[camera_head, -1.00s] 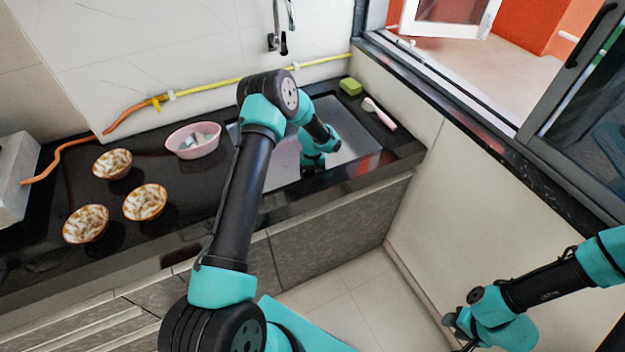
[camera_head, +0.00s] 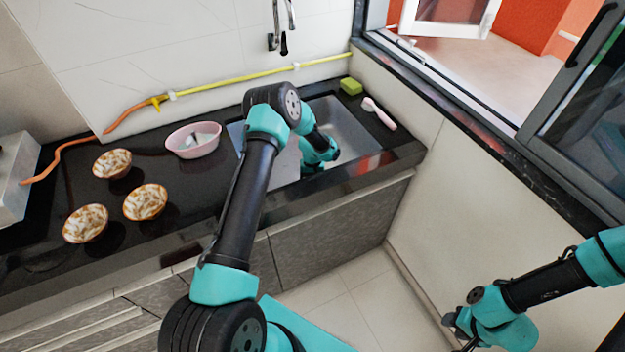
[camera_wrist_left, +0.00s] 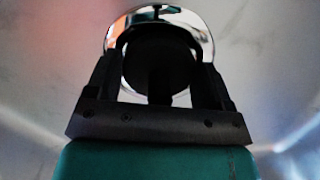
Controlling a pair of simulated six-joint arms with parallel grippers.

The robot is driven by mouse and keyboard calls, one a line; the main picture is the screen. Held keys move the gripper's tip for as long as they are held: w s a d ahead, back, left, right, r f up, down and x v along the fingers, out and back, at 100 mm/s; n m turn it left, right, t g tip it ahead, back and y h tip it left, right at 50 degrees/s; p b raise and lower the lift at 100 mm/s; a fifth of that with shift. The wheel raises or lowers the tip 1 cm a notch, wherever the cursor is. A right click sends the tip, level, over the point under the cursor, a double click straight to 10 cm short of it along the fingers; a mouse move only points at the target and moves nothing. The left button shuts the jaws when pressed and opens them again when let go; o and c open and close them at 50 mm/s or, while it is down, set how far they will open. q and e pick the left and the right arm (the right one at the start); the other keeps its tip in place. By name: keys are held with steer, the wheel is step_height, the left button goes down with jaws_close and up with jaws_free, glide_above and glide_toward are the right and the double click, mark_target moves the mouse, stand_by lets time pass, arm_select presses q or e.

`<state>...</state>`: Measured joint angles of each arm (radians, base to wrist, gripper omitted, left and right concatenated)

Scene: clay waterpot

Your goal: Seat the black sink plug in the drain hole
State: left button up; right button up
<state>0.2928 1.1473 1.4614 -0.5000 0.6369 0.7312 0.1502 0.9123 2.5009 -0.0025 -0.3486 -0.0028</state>
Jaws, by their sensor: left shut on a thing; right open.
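The black sink plug (camera_wrist_left: 160,62) is held between the two dark fingers of my left gripper (camera_wrist_left: 158,88) in the left wrist view. The shiny metal ring of the drain hole (camera_wrist_left: 199,31) shows around and behind the plug. The plug looks roughly centred over the ring; I cannot tell whether it touches it. In the head view my left arm reaches down into the sink (camera_head: 352,133), and its own links hide the gripper tips, the plug and the drain. My right gripper (camera_head: 453,324) is open and empty above the floor at the lower right.
A pink basin (camera_head: 193,141) stands left of the sink, with several patterned bowls (camera_head: 145,202) farther left. A green sponge (camera_head: 351,86) and a pink-handled brush (camera_head: 380,113) lie at the sink's right side. A faucet (camera_head: 281,25) hangs on the wall behind.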

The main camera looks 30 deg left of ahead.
arm_select(q)
steer(key=shift+f, duration=0.3)
steer(key=o, duration=0.8)
steer(key=shift+s+f, duration=0.1)
steer(key=shift+s, duration=0.05)
steer(key=shift+o, duration=0.6)
steer(key=shift+r, duration=0.4)
step_height(320, 180, up, 12)
steer(key=w+a, duration=0.1)
steer(key=shift+w+r, duration=0.25)
steer(key=shift+w, duration=0.1)
steer(key=shift+a+r, duration=0.1)
